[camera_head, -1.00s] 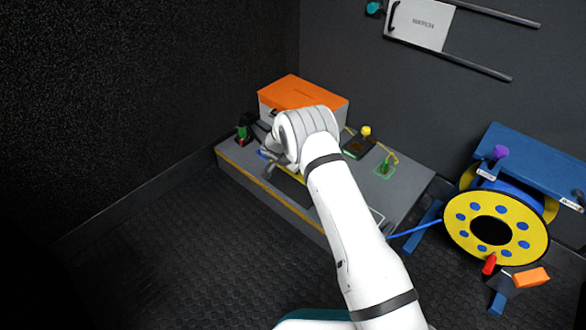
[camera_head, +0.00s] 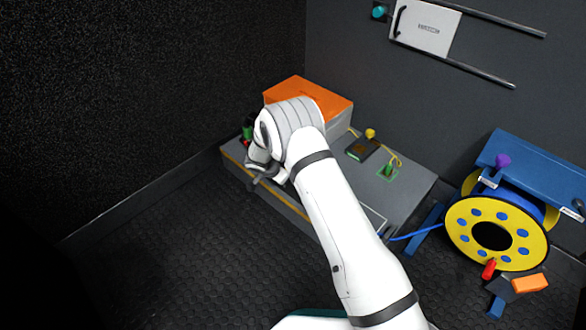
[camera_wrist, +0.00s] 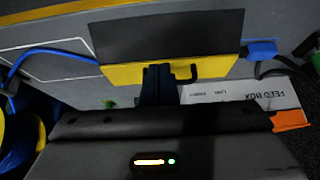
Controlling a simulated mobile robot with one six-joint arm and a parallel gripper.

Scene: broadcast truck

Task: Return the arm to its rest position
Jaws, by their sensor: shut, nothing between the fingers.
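My arm (camera_head: 340,220) reaches across the low grey bench (camera_head: 405,190), bent at the elbow. My gripper (camera_head: 254,182) is partly hidden behind my wrist in the head view and hangs over the bench's front left edge. In the wrist view my gripper (camera_wrist: 158,72) shows its dark fingers together with nothing between them. They appear in front of a dark plate with a yellow edge (camera_wrist: 120,75); I cannot tell whether they touch it.
An orange-topped box (camera_head: 300,88) stands behind my wrist. A green-topped item (camera_head: 248,126) is left of it. A yellow knob (camera_head: 370,133) and a green connector (camera_head: 388,170) sit on the bench. A yellow cable reel (camera_head: 460,230) stands right. Floor (camera_head: 150,260) at left is clear.

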